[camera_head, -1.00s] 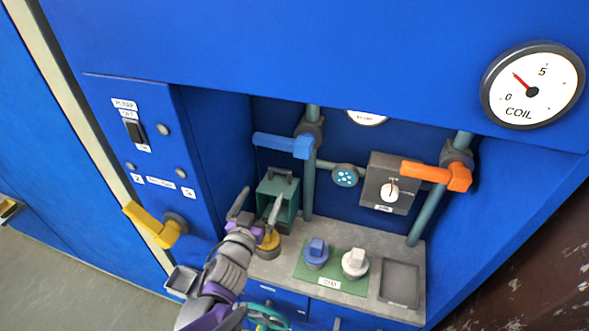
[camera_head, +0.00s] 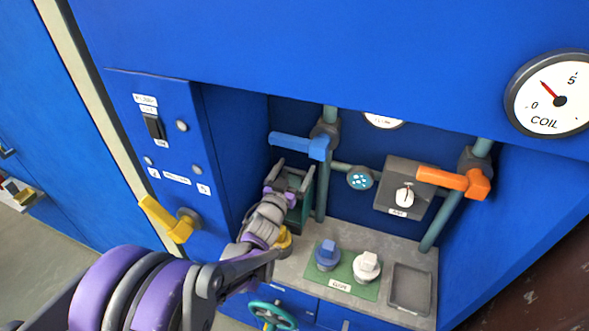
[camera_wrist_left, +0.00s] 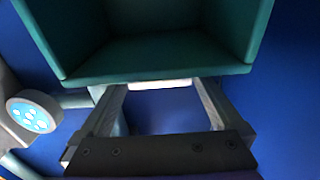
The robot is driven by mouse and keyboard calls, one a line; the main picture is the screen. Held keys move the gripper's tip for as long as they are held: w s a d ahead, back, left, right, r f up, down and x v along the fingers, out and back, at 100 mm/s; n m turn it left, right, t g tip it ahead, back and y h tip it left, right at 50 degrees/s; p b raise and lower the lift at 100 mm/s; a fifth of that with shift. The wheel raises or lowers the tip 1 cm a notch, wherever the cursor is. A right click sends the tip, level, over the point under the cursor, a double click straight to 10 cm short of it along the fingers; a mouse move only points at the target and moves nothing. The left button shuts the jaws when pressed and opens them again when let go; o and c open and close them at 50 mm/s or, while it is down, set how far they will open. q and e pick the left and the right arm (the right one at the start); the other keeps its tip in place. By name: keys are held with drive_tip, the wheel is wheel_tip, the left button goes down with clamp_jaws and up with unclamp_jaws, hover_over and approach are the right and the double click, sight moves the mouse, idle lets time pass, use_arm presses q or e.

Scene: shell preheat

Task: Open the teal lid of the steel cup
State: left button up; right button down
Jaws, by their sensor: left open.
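A teal box-like holder (camera_head: 307,204) stands at the back left of the grey shelf, mostly behind my left gripper. In the left wrist view its open teal inside (camera_wrist_left: 155,55) fills the top. My left gripper (camera_head: 289,178) is open at the upper part of this box. In the wrist view its two fingers (camera_wrist_left: 163,100) stand apart just below the box edge, with a pale strip between them. I cannot tell whether they touch it. No steel cup with a teal lid can be made out clearly. My right gripper is out of view.
A blue lever (camera_head: 298,145) is close above the gripper, and a yellow knob (camera_head: 284,241) is partly hidden below it. Blue and white knobs stand on a green plate (camera_head: 345,282). A grey tray (camera_head: 410,288), an orange lever (camera_head: 452,181) and a perforated disc (camera_head: 360,178) are to the right.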

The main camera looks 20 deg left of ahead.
use_arm(q)
clamp_jaws()
drive_tip(key=shift+s+r+b, duration=0.15)
drive_tip(key=shift+s+r, duration=0.05)
drive_tip(key=shift+s, duration=0.7)
drive_tip(key=shift+s+r+b, duration=0.15)
drive_tip(key=shift+s, duration=0.75)
unclamp_jaws()
drive_tip(key=shift+d, duration=0.1)
drive_tip(key=s, duration=1)
drive_tip(key=shift+s+d, duration=0.3)
drive_tip(key=shift+s, duration=0.1)
